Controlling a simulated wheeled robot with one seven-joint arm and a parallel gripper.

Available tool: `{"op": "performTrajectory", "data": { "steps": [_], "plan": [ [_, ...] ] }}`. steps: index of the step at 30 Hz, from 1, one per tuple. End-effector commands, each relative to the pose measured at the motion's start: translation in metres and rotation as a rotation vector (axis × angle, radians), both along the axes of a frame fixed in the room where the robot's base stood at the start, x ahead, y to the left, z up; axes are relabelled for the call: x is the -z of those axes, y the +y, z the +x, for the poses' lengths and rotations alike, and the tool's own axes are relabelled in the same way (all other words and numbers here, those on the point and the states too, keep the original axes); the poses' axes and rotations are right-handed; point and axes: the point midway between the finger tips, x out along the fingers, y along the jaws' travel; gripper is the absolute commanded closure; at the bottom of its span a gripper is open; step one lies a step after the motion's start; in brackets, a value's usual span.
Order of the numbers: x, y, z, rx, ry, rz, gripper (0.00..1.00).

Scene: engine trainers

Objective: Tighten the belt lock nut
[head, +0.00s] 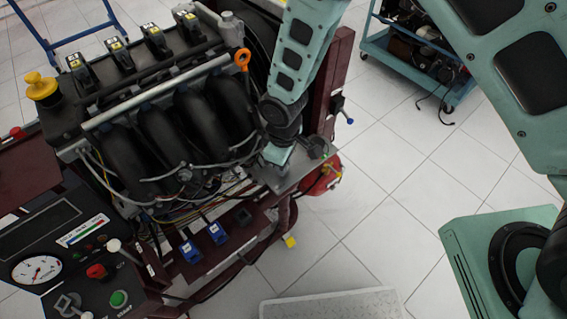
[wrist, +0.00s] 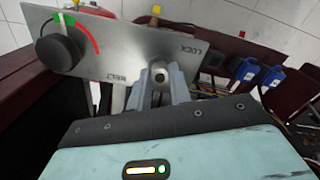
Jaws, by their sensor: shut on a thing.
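The belt lock nut (wrist: 159,73) is a small metal fastener on a grey metal plate (wrist: 110,68) marked LOCK and BELT in the wrist view. My gripper (wrist: 160,83) is shut on the nut, with one grey finger on each side of it. In the head view my gripper (head: 275,156) reaches down to the same plate (head: 292,180) at the engine's right end, and the nut is hidden there. A black knob (wrist: 60,52) with a red and green arc sits on the plate, left of the nut in the wrist view.
The engine (head: 165,110) stands on a dark red frame left of my arm. Blue connectors (head: 217,234) and a control panel (head: 80,265) lie lower left. A red thing (head: 322,178) sits under the plate.

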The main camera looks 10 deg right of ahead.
Motion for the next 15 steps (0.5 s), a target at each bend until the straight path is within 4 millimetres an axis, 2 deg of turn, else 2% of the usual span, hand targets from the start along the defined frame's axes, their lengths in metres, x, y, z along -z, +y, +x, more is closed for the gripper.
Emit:
{"op": "performTrajectory", "data": {
  "steps": [6,15],
  "plan": [
    [0.0003,0.0008,0.0007,0.187,-0.002,0.001,1.0],
    [-0.0003,0.0007,0.0006,0.376,-0.002,0.001,1.0]
  ]
}}
